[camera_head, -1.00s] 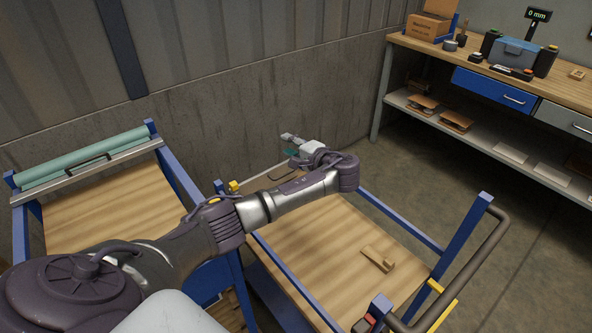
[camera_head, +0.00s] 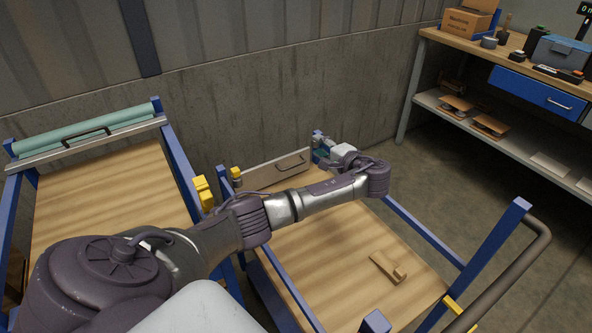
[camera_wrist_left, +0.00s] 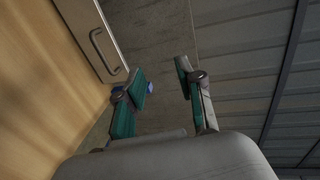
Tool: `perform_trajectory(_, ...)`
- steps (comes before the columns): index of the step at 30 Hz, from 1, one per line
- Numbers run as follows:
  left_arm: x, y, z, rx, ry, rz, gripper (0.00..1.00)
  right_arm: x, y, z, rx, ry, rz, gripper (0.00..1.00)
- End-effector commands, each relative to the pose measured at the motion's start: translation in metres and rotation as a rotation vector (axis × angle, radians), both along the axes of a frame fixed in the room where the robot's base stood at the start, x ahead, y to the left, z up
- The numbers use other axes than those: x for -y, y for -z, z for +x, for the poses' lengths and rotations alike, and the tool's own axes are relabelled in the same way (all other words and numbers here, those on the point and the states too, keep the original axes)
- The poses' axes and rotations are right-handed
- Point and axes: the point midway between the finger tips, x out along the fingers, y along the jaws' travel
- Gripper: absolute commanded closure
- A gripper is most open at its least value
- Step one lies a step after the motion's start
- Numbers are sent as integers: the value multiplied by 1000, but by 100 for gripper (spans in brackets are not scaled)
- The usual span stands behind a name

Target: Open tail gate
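The tail gate (camera_head: 262,173) is a pale panel with a dark bar handle at the far end of the wood-topped cart (camera_head: 330,265). It appears upright, and my arm covers part of its lower edge. In the left wrist view the tail gate (camera_wrist_left: 88,22) and its handle are at the upper left. My left gripper (camera_head: 320,146) is by the gate's right end, near the cart's blue corner. In the left wrist view my left gripper (camera_wrist_left: 163,80) has its teal fingers apart with nothing held between them; contact with the corner is unclear. My right gripper is out of view.
A second cart (camera_head: 110,195) with a closed gate and handle stands at the left. Yellow fittings (camera_head: 203,192) sit between the carts. A wooden block (camera_head: 388,267) lies on the nearer cart. The wall (camera_head: 300,90) is close behind; a workbench (camera_head: 520,60) stands right.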

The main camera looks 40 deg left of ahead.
Motion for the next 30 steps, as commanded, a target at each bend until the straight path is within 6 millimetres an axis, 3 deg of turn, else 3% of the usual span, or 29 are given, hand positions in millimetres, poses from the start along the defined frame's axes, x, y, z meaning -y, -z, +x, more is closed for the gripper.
perform_trajectory(1,0,20,0,0,0,0,63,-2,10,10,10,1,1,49)
perform_trajectory(6,0,67,0,-1,0,0,63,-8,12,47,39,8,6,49)
perform_trajectory(12,0,118,0,0,0,0,63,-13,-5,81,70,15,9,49)
perform_trajectory(16,0,134,0,1,0,0,63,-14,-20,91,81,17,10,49)
perform_trajectory(23,-7,138,2,0,-1,1,63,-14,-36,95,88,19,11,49)
perform_trajectory(30,-47,147,13,-1,-4,2,63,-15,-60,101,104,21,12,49)
